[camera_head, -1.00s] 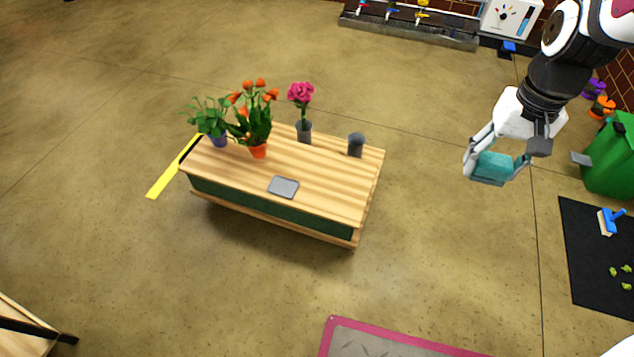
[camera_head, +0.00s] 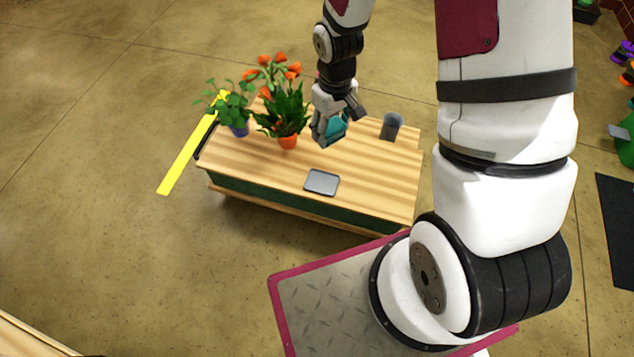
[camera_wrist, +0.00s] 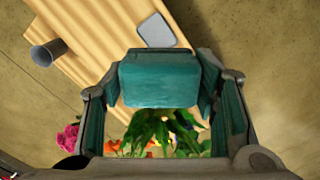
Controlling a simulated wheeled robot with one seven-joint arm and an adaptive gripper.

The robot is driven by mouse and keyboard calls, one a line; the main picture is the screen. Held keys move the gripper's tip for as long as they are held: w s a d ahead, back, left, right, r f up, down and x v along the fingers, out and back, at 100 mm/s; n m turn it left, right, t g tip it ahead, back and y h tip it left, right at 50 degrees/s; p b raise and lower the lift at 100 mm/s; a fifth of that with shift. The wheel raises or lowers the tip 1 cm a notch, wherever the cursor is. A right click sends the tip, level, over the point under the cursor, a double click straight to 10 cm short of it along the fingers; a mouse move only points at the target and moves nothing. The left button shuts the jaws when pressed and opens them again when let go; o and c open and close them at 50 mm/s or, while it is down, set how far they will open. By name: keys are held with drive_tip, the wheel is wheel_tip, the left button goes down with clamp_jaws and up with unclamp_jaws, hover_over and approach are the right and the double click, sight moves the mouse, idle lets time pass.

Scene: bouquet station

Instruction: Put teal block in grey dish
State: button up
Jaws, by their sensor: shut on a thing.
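The teal block (camera_wrist: 160,80) is held between the fingers of my gripper (camera_head: 328,136), which is shut on it. In the head view the block (camera_head: 336,128) shows partly behind the fingers, over the wooden bench and just right of the orange-flowered plant. The grey dish (camera_head: 322,182) is a flat, shallow, rounded rectangle near the front edge of the bench. It appears empty and lies apart from the block. The dish also shows in the wrist view (camera_wrist: 157,31), beyond the block.
The wooden bench (camera_head: 375,188) carries a plant with orange flowers in an orange pot (camera_head: 288,142), a leafy plant in a purple pot (camera_head: 238,129) and a grey cup (camera_head: 391,126). Pink flowers (camera_wrist: 68,137) show in the wrist view. Bench around the dish is clear.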

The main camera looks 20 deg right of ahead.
drive_tip(key=s+a+f+n+b, duration=0.1)
drive_tip(key=s+f+n+b, duration=0.4)
drive_tip(key=f, duration=0.7)
drive_tip(key=s+f+n, duration=0.2)
drive_tip(key=s+f, duration=0.5)
drive_tip(key=f, duration=0.6)
drive_tip(key=b, duration=0.2)
hover_over(322, 182)
drive_tip(key=shift+f, duration=0.65)
drive_tip(key=shift+s+f+b, duration=0.1)
drive_tip(key=shift+f+b, duration=0.7)
drive_tip(key=shift+f, duration=0.9)
drive_tip(key=shift+f, duration=0.1)
drive_tip(key=o, duration=1.1)
drive_tip(key=shift+c, duration=0.2)
drive_tip(key=shift+o, duration=0.7)
wheel_tip(322, 182, up, 12)
drive_tip(key=p, duration=0.4)
drive_tip(key=shift+r+p, duration=0.2)
drive_tip(key=shift+p, duration=0.15)
